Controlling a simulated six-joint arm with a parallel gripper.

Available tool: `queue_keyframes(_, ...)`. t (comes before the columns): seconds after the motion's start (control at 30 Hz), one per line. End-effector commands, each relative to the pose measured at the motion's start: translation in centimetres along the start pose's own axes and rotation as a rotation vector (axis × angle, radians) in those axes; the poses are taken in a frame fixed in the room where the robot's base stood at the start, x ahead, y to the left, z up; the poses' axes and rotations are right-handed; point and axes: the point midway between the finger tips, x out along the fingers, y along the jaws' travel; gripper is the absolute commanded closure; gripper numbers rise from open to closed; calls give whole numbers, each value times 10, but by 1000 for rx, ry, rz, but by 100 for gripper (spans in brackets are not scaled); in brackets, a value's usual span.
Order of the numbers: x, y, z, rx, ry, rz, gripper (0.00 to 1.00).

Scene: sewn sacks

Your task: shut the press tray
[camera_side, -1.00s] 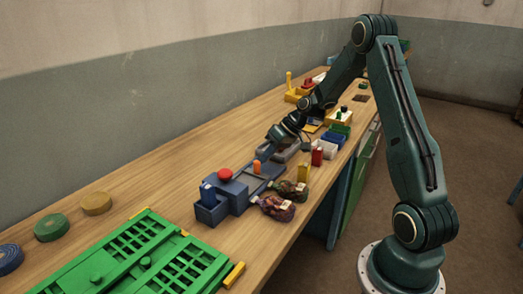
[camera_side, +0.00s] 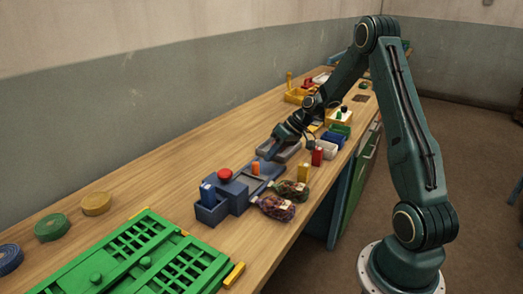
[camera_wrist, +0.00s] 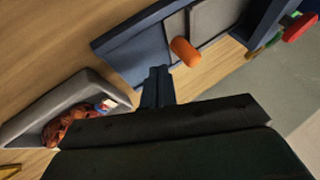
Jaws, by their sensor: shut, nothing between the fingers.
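The blue-grey press (camera_side: 232,190) stands on the bench with a round red button (camera_side: 225,174) on top. Its flat tray (camera_side: 252,180) extends from the body toward my gripper, with an upright orange knob (camera_side: 256,168). The wrist view shows the tray's blue end (camera_wrist: 138,54) and the orange knob (camera_wrist: 184,51). My gripper (camera_side: 268,158) is shut and empty, just beyond the knob at the tray's far end. In the wrist view its fingertips (camera_wrist: 158,76) overlap the blue end's edge; I cannot tell whether they touch.
A grey bin (camera_wrist: 88,83) holding a brownish-red sack (camera_wrist: 72,125) lies close by. Two dark patterned sacks (camera_side: 276,207) (camera_side: 291,189) lie at the bench's front edge. Yellow (camera_side: 303,173) and red (camera_side: 317,156) blocks stand nearby.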

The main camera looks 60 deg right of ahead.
Motion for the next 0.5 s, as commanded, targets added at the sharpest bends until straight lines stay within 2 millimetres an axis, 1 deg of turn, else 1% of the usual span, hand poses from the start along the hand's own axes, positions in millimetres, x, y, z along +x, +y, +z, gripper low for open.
queue_keyframes(0.03, -4, 9, 0, 4, 2, 3, 100)
queue_keyframes(0.07, -8, 12, 0, 4, 3, 5, 100)
queue_keyframes(0.1, -16, 11, -1, 2, 6, 7, 100)
queue_keyframes(0.3, -52, 11, -1, 2, 6, 9, 100)
queue_keyframes(0.5, -83, 10, -1, 2, 6, 9, 100)
